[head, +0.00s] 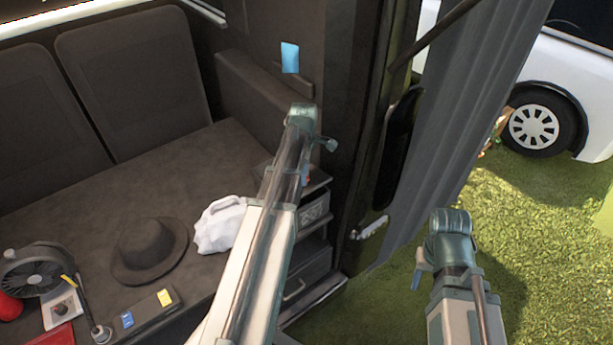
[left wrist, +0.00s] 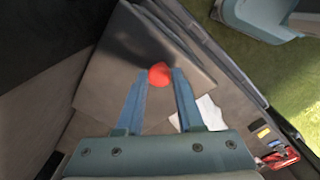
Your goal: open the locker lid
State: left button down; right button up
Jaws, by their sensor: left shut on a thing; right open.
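The locker (head: 313,212) stands at the right end of the bench, a dark cabinet with drawers. Its lid (left wrist: 120,55) fills the middle of the left wrist view as a flat grey-brown panel. A round red knob (left wrist: 159,74) sits on the lid. My left gripper (left wrist: 160,84) is shut on this knob, a blue finger on each side. In the head view my left arm hides most of the lid and the fingers; a bit of red (head: 307,178) shows beside it. My right gripper (head: 418,274) is apart from the locker, over the grass, its jaws mostly hidden.
A door post and grey curtain (head: 440,110) stand right of the locker. Grass and a white vehicle (head: 580,90) lie beyond.

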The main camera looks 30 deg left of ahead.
pick_arm(q)
jog(key=w+a+r+p, duration=0.4)
jog(key=a+r+p, duration=0.6)
jog(key=r, duration=0.1)
jog(key=w+a, duration=0.3)
jog(key=a, duration=0.4)
jog(key=w+a+r+p, duration=0.1)
jog(key=w+a, duration=0.3)
jog(key=a, duration=0.4)
jog(key=shift+r, duration=0.3)
jog(key=c, duration=1.1)
grip_release()
jog(key=o, duration=0.5)
jog(key=shift+w+d, duration=0.1)
jog(key=shift+o, duration=0.4)
jog(key=shift+f, duration=0.15)
